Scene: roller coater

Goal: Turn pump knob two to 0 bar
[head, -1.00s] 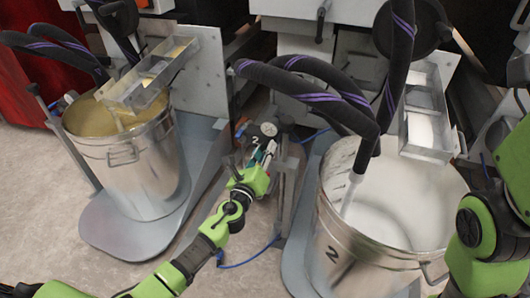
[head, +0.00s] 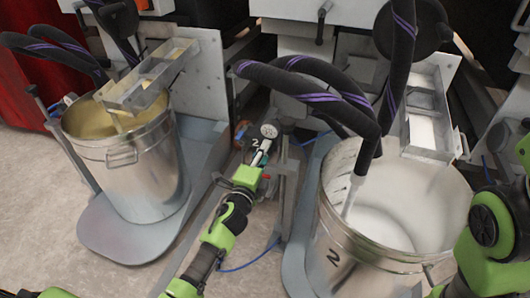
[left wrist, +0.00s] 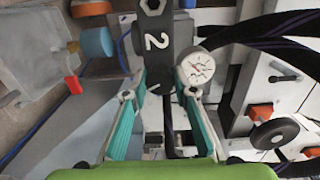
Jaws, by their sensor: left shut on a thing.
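The pump unit marked 2 stands between the two buckets. Its dark part with a white "2" (left wrist: 156,42) fills the upper middle of the left wrist view. A white round gauge (left wrist: 195,68) sits just right of it and also shows in the head view (head: 269,131). The gauge has a red needle; its value is too small to read. My left gripper (left wrist: 158,94) has its teal fingers on both sides of the dark part below the "2", shut on what I take to be pump knob two. The knob's own shape is mostly hidden. My right gripper is out of view.
A metal bucket (head: 318,235) with white contents stands to the right, and one with yellowish contents (head: 140,178) to the left. Thick black hoses (head: 300,93) arch over the right bucket. A blue tube (head: 250,262) lies on the floor near my left arm.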

